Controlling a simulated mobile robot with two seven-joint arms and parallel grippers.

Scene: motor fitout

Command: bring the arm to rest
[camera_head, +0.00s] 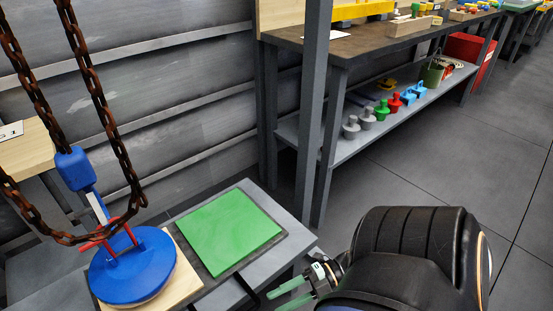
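My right arm comes in from the bottom right, and its gripper (289,293) is low in the view beside the front edge of the grey table. Its two green fingers are apart with nothing seen between them. A blue round disc with a blue upright part (133,266) and red bars sits on or just over a light wooden board (187,284) at the lower left. Rusty chains (92,98) hang around it. A green square plate (229,232) lies on a dark mat to its right. My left gripper is not in view.
A workbench (392,42) with a lower shelf runs along the back right, with its grey post (316,110) near the table. The shelf holds several coloured knobs (381,110) and a green bucket (432,75). A red box (466,52) stands farther back. The grey floor at right is clear.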

